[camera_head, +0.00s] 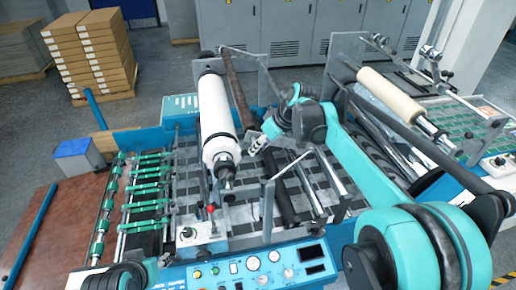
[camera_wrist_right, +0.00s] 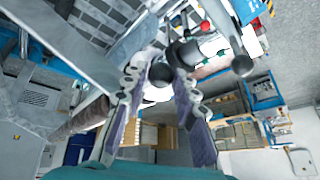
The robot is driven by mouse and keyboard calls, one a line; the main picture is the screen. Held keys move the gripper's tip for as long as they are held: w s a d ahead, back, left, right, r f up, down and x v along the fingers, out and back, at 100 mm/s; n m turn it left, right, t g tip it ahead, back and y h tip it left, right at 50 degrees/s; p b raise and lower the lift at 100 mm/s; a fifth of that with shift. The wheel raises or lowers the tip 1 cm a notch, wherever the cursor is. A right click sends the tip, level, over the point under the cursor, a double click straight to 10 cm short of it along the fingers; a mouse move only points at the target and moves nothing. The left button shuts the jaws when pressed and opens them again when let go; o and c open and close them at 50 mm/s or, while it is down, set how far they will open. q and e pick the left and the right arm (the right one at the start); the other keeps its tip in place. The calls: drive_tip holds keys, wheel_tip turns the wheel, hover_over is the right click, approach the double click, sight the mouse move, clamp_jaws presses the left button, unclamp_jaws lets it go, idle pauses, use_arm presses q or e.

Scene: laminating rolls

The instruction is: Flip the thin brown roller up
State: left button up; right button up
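The thin brown roller (camera_head: 236,88) is a dark brown rod to the right of the big white roll (camera_head: 215,112), sloping from the back of the machine toward the middle. In the right wrist view a brown roller (camera_wrist_right: 82,119) shows at the left, outside the fingers. My right gripper (camera_head: 257,146) is just beyond the near end of the brown roller, beside the white roll's near end. In the right wrist view its fingers (camera_wrist_right: 160,72) stand apart, with a dark round knob visible between them. I cannot tell whether they touch anything. My left gripper is not in view.
A cream roll (camera_head: 390,95) lies on the right section. A control panel (camera_head: 255,268) runs along the front, and a small lever box (camera_head: 201,238) with a red knob stands near it. Stacked boxes (camera_head: 90,50) and grey cabinets (camera_head: 285,30) stand behind.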

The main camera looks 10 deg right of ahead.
drive_tip(key=o, duration=0.3)
drive_tip(key=shift+d+r, duration=0.1)
drive_tip(key=shift+d, duration=0.15)
drive_tip(key=v, duration=1.2)
drive_tip(key=s+f+m+t+h+b, duration=0.1)
drive_tip(key=s+f+m+b, duration=0.1)
drive_tip(key=s+f+b, duration=0.5)
drive_tip(key=s+a+f+m+t+h+b, duration=0.1)
drive_tip(key=s+f+b, duration=0.7)
drive_tip(key=f+b, duration=0.9)
drive_tip(key=s+a+f+m+h+b, duration=0.1)
drive_tip(key=s+f+b, duration=0.6)
drive_tip(key=f, duration=2.4)
drive_tip(key=shift+s+f+m+t+h+b, duration=0.1)
drive_tip(key=shift+f+m+t+h+b, duration=0.15)
drive_tip(key=shift+m+b, duration=0.75)
drive_tip(key=shift+s+m+t+h+b, duration=0.1)
drive_tip(key=shift+m+t+h+b, duration=0.2)
drive_tip(key=shift+b, duration=1.45)
